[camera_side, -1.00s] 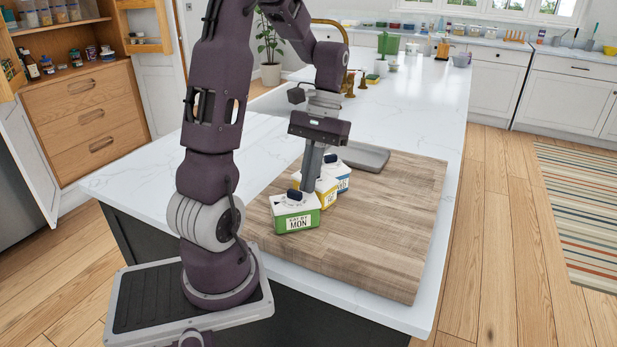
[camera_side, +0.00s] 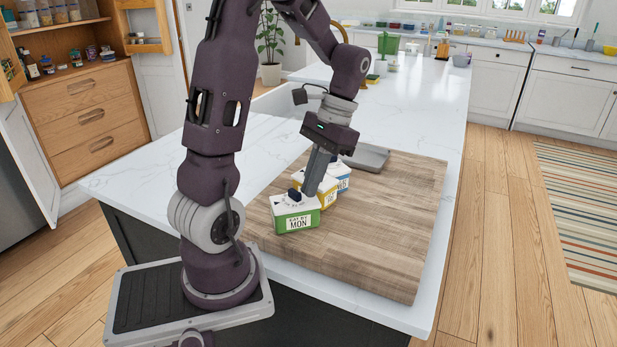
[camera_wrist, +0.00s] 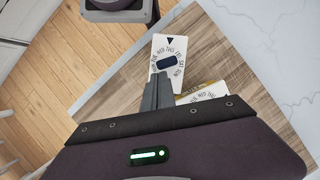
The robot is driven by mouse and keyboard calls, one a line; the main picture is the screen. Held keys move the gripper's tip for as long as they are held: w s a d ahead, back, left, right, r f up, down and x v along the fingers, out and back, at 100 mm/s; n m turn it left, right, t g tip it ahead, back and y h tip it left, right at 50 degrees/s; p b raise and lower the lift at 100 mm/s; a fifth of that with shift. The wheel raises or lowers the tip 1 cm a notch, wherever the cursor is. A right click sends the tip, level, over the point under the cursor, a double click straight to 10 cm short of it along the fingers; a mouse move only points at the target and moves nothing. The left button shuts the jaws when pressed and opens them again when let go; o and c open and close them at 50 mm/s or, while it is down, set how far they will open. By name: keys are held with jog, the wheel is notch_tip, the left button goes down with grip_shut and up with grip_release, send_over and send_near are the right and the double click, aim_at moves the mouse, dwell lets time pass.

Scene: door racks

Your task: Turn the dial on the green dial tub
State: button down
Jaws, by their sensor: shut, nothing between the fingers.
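The green dial tub (camera_side: 279,224) stands on the wooden board, its front label reading "EAT BY MON". Its white lid carries a dark dial knob (camera_side: 295,194). The lid (camera_wrist: 172,49) and the knob (camera_wrist: 167,62) also show in the wrist view, with day names printed around the knob. My gripper (camera_side: 309,192) is shut and empty, tilted, with its tips low beside the knob on the side of the yellow tub. In the wrist view my gripper's tips (camera_wrist: 159,76) reach the knob's near edge; I cannot tell whether they touch it.
A grey tray (camera_side: 369,158) lies at the board's back. The wooden board (camera_side: 385,230) is clear to the right and front.

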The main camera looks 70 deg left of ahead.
jog(key=shift+s+d+m+y, duration=0.1)
jog(key=shift+d+m+y, duration=0.2)
jog(key=shift+m, duration=0.45)
jog(key=shift+s+d+m+y, duration=0.15)
jog(key=shift+m+y, duration=0.15)
jog(key=shift+m, duration=0.45)
jog(key=shift+a, duration=0.1)
